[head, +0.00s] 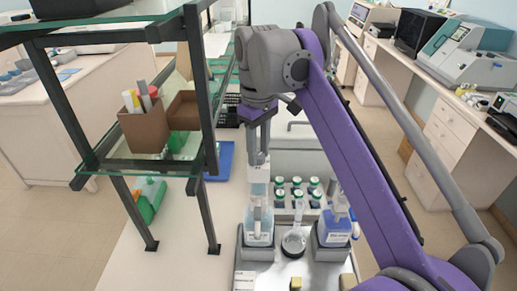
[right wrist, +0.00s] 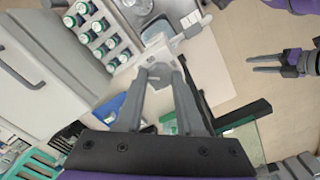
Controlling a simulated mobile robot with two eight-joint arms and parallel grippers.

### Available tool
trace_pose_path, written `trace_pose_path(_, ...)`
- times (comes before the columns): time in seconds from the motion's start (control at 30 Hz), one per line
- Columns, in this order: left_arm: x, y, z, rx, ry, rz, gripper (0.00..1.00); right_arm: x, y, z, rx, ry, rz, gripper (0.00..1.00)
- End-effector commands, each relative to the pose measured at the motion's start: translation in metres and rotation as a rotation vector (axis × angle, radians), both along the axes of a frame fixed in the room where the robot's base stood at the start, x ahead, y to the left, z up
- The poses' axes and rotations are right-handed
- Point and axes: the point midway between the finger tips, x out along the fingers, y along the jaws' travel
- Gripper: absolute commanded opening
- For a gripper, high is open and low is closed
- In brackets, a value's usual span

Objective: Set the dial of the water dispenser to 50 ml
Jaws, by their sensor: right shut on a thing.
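The water dispenser (head: 258,228) is a clear bottle with a pale pump head, standing on the grey station at the lower middle of the head view. My right gripper (head: 258,162) points straight down at its top. In the right wrist view its fingers (right wrist: 160,76) close on a small pale grey piece at the dispenser's head, which I take for the dial. The scale and its setting cannot be read. My left gripper (right wrist: 278,63) shows at the right of the right wrist view, its two fingers apart with nothing between them.
A second dispenser bottle (head: 334,228) with blue liquid stands to the right, a glass flask (head: 294,240) between them. Several green-capped bottles (head: 297,186) stand behind. A glass-shelved rack (head: 205,130) rises close on the left. A blue tray (head: 221,160) lies beyond it.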

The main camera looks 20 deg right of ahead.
Motion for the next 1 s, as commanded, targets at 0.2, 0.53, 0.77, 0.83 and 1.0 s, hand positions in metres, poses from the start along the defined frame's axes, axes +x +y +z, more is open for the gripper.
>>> trace_pose_path(0.2,0.0,0.0,0.0,0.0,0.0,0.0,0.5,0.0,0.0,0.0,0.0,0.0,-0.206,0.0)
trace_pose_path(0.53,0.0,0.0,0.0,0.0,0.0,0.0,0.5,0.0,0.0,0.0,0.0,0.0,-0.515,0.0)
trace_pose_path(0.77,0.0,0.0,0.0,0.0,0.0,0.0,0.5,0.0,0.0,0.0,0.0,0.0,-0.701,0.0)
trace_pose_path(0.83,0.0,0.0,0.0,0.0,0.0,0.0,0.5,0.0,0.0,0.0,0.0,0.0,-0.748,0.0)
trace_pose_path(1.0,0.0,0.0,0.0,0.0,0.0,0.0,0.5,0.0,0.0,0.0,0.0,0.0,-0.835,0.0)
